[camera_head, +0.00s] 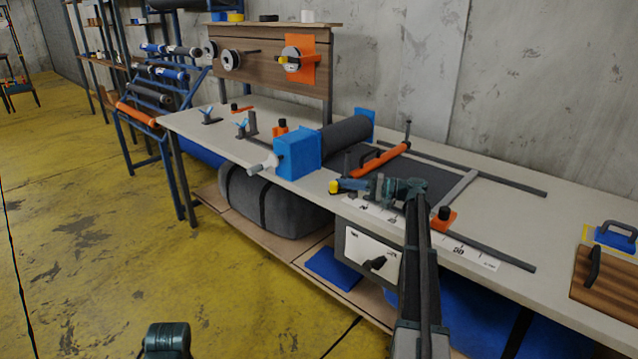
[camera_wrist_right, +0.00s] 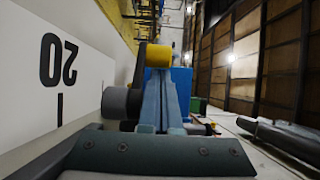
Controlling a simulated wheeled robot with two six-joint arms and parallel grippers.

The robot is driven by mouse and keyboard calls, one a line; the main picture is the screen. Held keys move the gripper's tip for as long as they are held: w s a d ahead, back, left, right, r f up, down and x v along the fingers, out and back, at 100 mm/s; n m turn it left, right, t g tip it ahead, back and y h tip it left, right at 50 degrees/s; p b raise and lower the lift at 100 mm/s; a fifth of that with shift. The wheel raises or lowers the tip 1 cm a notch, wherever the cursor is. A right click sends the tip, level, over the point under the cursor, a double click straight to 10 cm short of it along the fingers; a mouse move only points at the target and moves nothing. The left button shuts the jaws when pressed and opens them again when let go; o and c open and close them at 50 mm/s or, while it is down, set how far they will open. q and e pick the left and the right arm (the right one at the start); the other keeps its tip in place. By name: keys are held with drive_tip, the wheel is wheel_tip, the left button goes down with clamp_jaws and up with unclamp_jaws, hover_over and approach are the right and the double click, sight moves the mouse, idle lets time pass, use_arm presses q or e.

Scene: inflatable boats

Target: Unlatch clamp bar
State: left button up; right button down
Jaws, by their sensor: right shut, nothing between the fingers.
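The clamp bar (camera_head: 380,158) appears to be the orange bar with a black handle lying across the dark sheet on the workbench. A yellow-capped knob (camera_head: 334,187) stands at the bench's front edge, near the bar's front end. It also shows in the right wrist view (camera_wrist_right: 158,56), with a dark cylinder (camera_wrist_right: 116,102) beside it. My right gripper (camera_head: 350,186) is shut and empty, its fingertips close to the yellow knob; I cannot tell whether they touch. Part of my left arm shows at the bottom, with no fingers visible.
A blue box (camera_head: 298,152) with a crank and dark roller stands left of the bar. An orange block with a black knob (camera_head: 443,218) sits right of my gripper. A grey rail frame (camera_head: 458,188) surrounds the sheet. A wooden board (camera_head: 606,278) lies far right.

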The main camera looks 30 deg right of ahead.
sight(344, 189)
drive_tip(key=shift+s+a, duration=0.1)
idle(1.5)
drive_tip(key=shift+r+p, duration=0.75)
wheel_tip(344, 189, up, 2)
drive_tip(key=shift+r+p, duration=0.1)
drive_tip(key=shift+p, duration=0.95)
drive_tip(key=s+a+r+p, duration=0.1)
drive_tip(key=s+a, duration=0.8)
drive_tip(key=s, duration=0.4)
drive_tip(key=shift+s+r, duration=0.1)
